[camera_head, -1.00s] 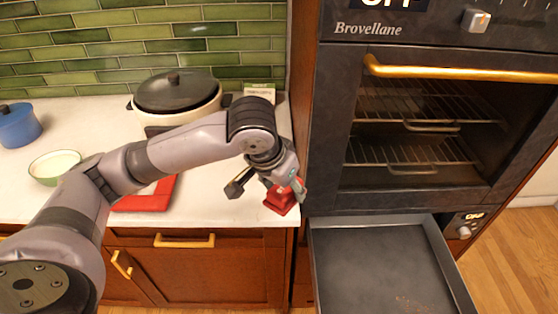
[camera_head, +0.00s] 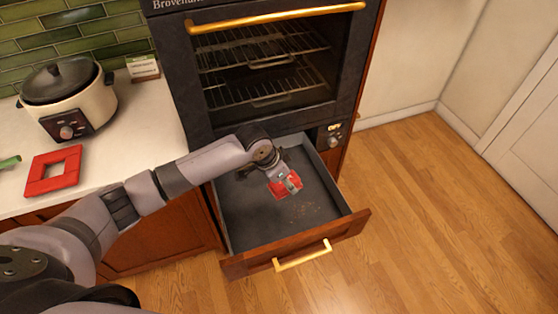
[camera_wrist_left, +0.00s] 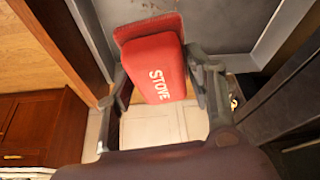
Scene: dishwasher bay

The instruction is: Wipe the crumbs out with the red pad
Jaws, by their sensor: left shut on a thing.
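My left gripper (camera_head: 284,184) is shut on the red pad (camera_head: 281,191) and holds it over the open warming drawer (camera_head: 238,205) below the oven. In the left wrist view the pad (camera_wrist_left: 159,68) sits between the two fingers and reads "STOVE". The crumbs (camera_head: 303,210) lie as a small brown patch on the drawer floor, just in front of the pad and toward the drawer front. I cannot tell whether the pad touches the floor. My right gripper is not in view.
The drawer front with its gold handle (camera_head: 302,255) juts over the wooden floor. The oven (camera_head: 265,75) stands above the drawer. A red square frame (camera_head: 53,171), a slow cooker (camera_head: 68,98) and a small card box (camera_head: 142,68) are on the counter at left. The floor at right is clear.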

